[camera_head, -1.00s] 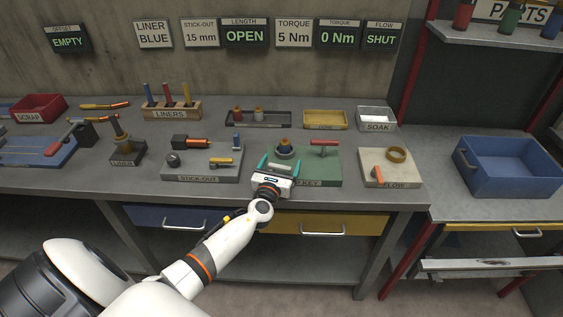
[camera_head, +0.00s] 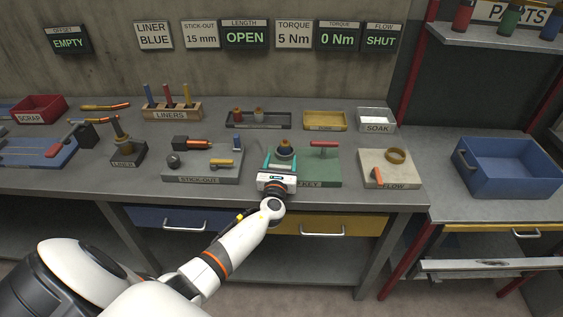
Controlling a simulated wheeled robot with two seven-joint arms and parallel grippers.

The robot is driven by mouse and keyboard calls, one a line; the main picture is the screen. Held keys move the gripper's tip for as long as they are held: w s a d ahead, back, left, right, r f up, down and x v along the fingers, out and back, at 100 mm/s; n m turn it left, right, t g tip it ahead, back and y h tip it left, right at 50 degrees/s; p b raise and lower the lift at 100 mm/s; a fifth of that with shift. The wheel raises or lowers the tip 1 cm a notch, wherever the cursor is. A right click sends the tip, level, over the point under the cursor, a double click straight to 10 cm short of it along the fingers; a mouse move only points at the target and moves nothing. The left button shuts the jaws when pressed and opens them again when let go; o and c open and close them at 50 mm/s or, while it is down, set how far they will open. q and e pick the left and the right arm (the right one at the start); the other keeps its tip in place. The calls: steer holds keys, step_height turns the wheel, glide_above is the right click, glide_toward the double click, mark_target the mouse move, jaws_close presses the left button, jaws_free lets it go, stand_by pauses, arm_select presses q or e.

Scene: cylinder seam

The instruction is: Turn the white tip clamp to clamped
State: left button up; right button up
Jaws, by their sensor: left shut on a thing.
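My left gripper (camera_head: 281,162) reaches over the front of the green KEY board (camera_head: 322,168). Its two teal fingers are shut on a small pale piece, which I take to be the white tip clamp; the gripper body and fingers hide most of it. Directly behind the fingers stands a dark round holder (camera_head: 284,151) with a tan-orange top. The clamp's exact angle cannot be made out. My right gripper is not in view.
A red T-handle (camera_head: 324,145) stands right of the gripper on the green board. The grey STICK-OUT block (camera_head: 201,178) lies to the left, the beige FLOW block (camera_head: 390,178) to the right. A dark tray (camera_head: 258,126) is behind.

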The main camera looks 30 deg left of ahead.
arm_select(q)
steer(key=shift+w+a+n+g+y, duration=0.1)
steer(key=shift+a+n+g+y, duration=0.1)
steer(key=shift+n+g+y, duration=0.6)
steer(key=o, duration=1)
steer(key=shift+t, duration=0.3)
steer(key=b+v, duration=0.1)
steer(key=v, duration=1.1)
steer(key=shift+d, duration=0.1)
